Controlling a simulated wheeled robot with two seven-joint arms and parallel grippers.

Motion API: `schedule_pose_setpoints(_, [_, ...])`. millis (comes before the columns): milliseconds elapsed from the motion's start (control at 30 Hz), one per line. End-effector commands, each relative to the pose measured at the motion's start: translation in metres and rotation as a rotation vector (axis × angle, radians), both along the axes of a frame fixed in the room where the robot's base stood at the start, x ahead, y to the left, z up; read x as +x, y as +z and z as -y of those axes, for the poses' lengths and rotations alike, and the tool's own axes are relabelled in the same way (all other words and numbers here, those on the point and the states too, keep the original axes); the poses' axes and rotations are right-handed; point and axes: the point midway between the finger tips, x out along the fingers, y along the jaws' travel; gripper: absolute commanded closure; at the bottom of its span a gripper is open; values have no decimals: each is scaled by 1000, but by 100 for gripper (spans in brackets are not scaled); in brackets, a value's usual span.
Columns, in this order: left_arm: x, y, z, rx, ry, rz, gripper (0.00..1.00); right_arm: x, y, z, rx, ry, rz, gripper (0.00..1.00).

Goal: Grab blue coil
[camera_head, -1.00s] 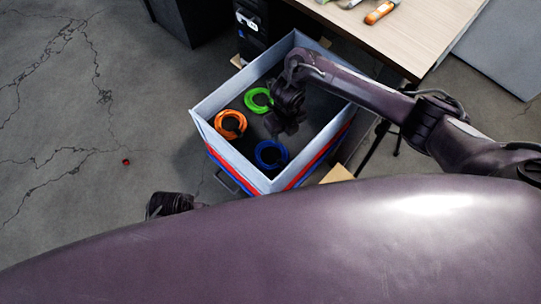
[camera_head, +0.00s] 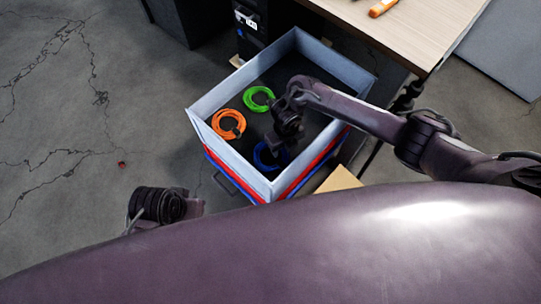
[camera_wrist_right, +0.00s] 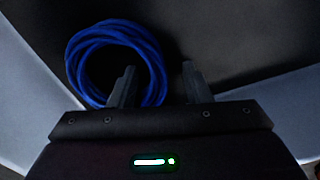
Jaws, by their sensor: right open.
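The blue coil (camera_head: 260,157) lies on the floor of an open drawer bin, near its front corner, partly hidden by my right gripper (camera_head: 278,145). In the right wrist view the blue coil (camera_wrist_right: 78,64) shows as a ring at upper left. My right gripper (camera_wrist_right: 158,70) is open and empty there. Its left finger overlaps the ring's opening and its right finger is outside the ring, so the coil's right side appears between them. I cannot tell the height gap. My left gripper (camera_head: 188,205) is at lower left, outside the bin, its jaws unclear.
The bin's pale walls (camera_head: 233,165) surround the coils. An orange coil (camera_head: 217,117) and a green coil (camera_head: 250,103) lie left and behind. A wooden table (camera_head: 415,40) stands at upper right, and a black cabinet (camera_head: 248,45) behind. The cracked floor at left is mostly clear.

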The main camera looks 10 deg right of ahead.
Motion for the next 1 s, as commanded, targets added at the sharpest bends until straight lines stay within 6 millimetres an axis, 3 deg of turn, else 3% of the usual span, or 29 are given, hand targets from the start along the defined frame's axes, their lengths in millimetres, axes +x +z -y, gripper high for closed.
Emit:
schedule_pose_setpoints(167, [0,1,0,0,-1,1,64,0,0,0,0,1,0,56])
schedule_pose_setpoints(500, [0,0,0,-1,0,0,64,0,1,0,0,0,1,99])
schedule_pose_setpoints(833, [0,1,0,-1,0,-1,64,1,2,0,2,0,2,100])
schedule_pose_setpoints(1000, [-3,5,-2,5,5,-15,64,1,14,-1,2,2,3,100])
